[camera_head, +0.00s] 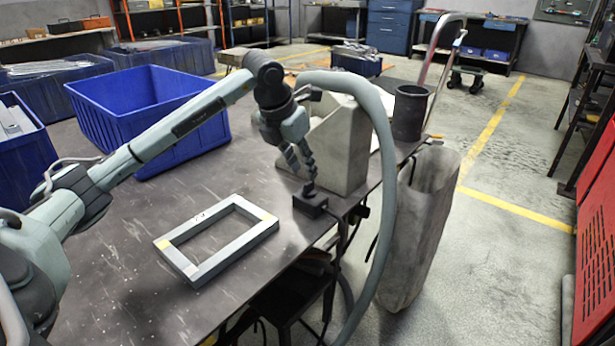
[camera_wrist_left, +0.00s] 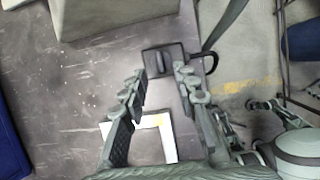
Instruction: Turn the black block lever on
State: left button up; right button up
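The black block (camera_head: 310,203) sits at the table's right edge, with a cable running down from it. In the left wrist view the block (camera_wrist_left: 152,66) shows a raised dark lever (camera_wrist_left: 162,62) on its top. My left gripper (camera_head: 308,172) points down just above the block. In the left wrist view its two fingers (camera_wrist_left: 160,75) are apart, with nothing between them, and the block lies just beyond their tips. I cannot tell whether a finger touches the lever. A grey-green jointed part, seemingly my right gripper (camera_wrist_left: 272,108), shows at the right of that view; its fingers are unclear.
A grey rectangular frame (camera_head: 186,262) lies on the table (camera_head: 105,245) left of the block. A grey angular block (camera_head: 345,150) and a dark cup (camera_head: 410,112) stand behind. A blue bin (camera_head: 125,115) is at the left. A grey bin (camera_head: 420,230) stands beyond the table edge.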

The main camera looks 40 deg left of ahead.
aim_at(308, 182)
pick_arm(q)
jog(key=x, duration=0.5)
jog(key=shift+f, duration=0.1)
pick_arm(e)
jog(key=shift+s+d+f, duration=0.2)
jog(key=shift+s+f, duration=0.5)
jog(key=shift+f, duration=0.35)
pick_arm(q)
grip_shut()
pick_arm(e)
jog(key=shift+w+r, duration=0.15)
jog(key=shift+w, duration=0.05)
